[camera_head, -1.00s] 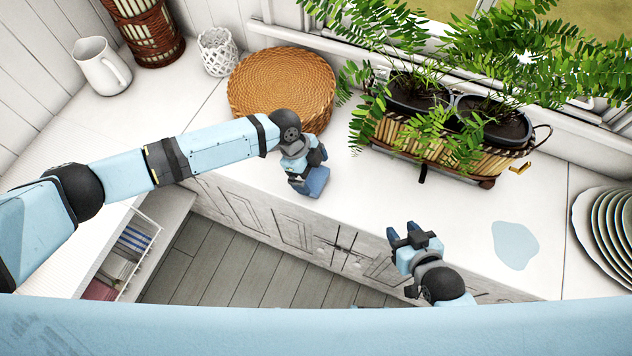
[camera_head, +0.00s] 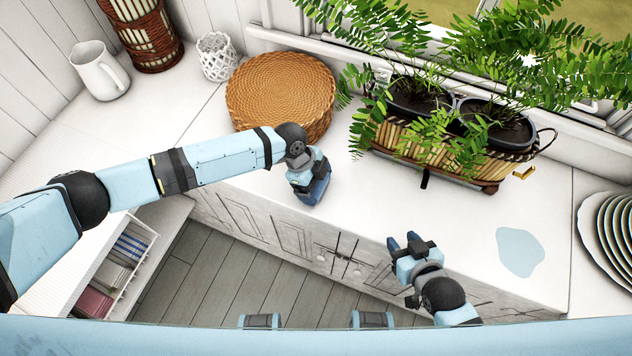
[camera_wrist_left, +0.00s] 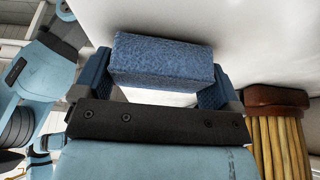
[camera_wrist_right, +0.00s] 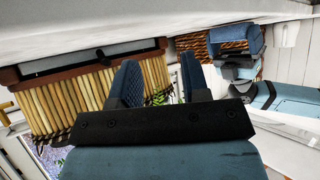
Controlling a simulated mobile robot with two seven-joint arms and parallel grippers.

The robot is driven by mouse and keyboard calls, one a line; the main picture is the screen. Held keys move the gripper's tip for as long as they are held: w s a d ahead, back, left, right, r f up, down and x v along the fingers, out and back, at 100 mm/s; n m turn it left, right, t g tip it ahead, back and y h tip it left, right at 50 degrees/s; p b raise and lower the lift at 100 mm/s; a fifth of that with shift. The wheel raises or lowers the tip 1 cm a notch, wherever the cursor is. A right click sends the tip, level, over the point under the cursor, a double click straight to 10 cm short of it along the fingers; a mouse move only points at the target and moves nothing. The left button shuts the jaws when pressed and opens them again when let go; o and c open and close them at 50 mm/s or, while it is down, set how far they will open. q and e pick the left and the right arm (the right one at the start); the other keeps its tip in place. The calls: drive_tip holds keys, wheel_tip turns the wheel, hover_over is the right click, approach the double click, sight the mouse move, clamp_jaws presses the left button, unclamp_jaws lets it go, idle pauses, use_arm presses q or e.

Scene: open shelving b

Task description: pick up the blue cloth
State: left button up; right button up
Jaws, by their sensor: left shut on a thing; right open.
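The blue cloth looks like a thick folded block. It sits between the fingers of my left gripper (camera_head: 313,180), near the counter's front edge in the head view. In the left wrist view the blue cloth (camera_wrist_left: 163,62) spans the gap between both fingers, and my left gripper is shut on it. The right wrist view also shows the cloth (camera_wrist_right: 240,38) in that gripper. I cannot tell how far it is above the counter. My right gripper (camera_head: 403,245) is open and empty at the counter's front edge, to the right. Its two fingers (camera_wrist_right: 160,82) stand apart.
A pale blue puddle (camera_head: 520,252) lies on the counter (camera_head: 455,225) at the right, by stacked plates (camera_head: 615,235). A planter basket (camera_head: 440,150) with ferns stands at the back. Round woven mats (camera_head: 280,90), a white pitcher (camera_head: 100,72) and a lattice cup (camera_head: 216,57) stand left.

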use_arm(q)
wheel_tip(320, 180, up, 20)
drive_tip(key=p, duration=0.9)
drive_tip(key=shift+f, duration=0.2)
use_arm(e)
wheel_tip(320, 180, up, 8)
drive_tip(key=shift+d+r+m+h, duration=0.15)
drive_tip(key=shift+d+m+h, duration=0.15)
drive_tip(key=shift+d, duration=0.1)
use_arm(q)
drive_tip(key=shift+o, duration=0.4)
